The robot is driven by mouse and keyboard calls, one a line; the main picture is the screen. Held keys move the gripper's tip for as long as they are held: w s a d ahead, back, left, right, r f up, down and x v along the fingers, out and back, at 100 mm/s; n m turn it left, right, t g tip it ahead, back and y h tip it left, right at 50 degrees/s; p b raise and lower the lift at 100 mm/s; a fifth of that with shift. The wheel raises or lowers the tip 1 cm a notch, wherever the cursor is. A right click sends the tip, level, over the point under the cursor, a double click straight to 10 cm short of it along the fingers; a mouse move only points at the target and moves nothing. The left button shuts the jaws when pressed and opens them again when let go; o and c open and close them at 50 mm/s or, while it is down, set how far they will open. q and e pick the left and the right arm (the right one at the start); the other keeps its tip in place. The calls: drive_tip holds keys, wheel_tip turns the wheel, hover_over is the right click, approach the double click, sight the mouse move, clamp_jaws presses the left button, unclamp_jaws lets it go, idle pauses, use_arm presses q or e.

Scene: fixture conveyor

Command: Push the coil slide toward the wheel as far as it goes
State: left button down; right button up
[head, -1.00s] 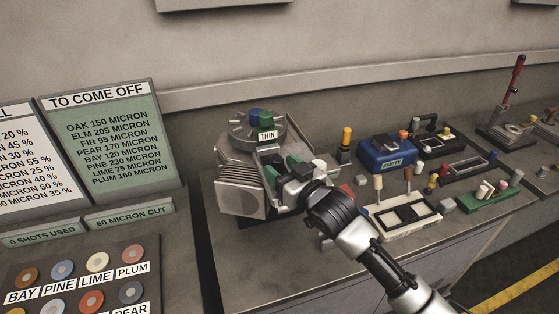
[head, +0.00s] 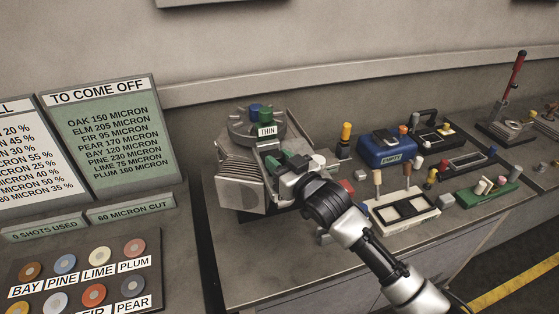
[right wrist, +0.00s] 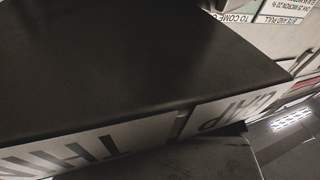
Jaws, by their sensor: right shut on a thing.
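My right gripper (head: 288,172) is shut at the machine's front, just below the wheel, by a green and dark part (head: 271,163) that looks like the coil slide. The fingers hide what they hold, and the slide's exact outline is unclear. The right wrist view shows a dark surface (right wrist: 130,60) very close, with THIN and GAP labels on its edge. My left gripper is out of view.
A finned grey block (head: 240,183) is at the machine's left. A blue box (head: 386,150) and a white tray with wooden pegs (head: 388,208) stand to the right. A button panel (head: 70,275) and wall signs are at the left. The bench front is clear.

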drive_tip(key=o, duration=0.9)
drive_tip(key=b+v, duration=0.3)
drive_tip(key=v, duration=0.8)
drive_tip(key=shift+w+a, duration=0.1)
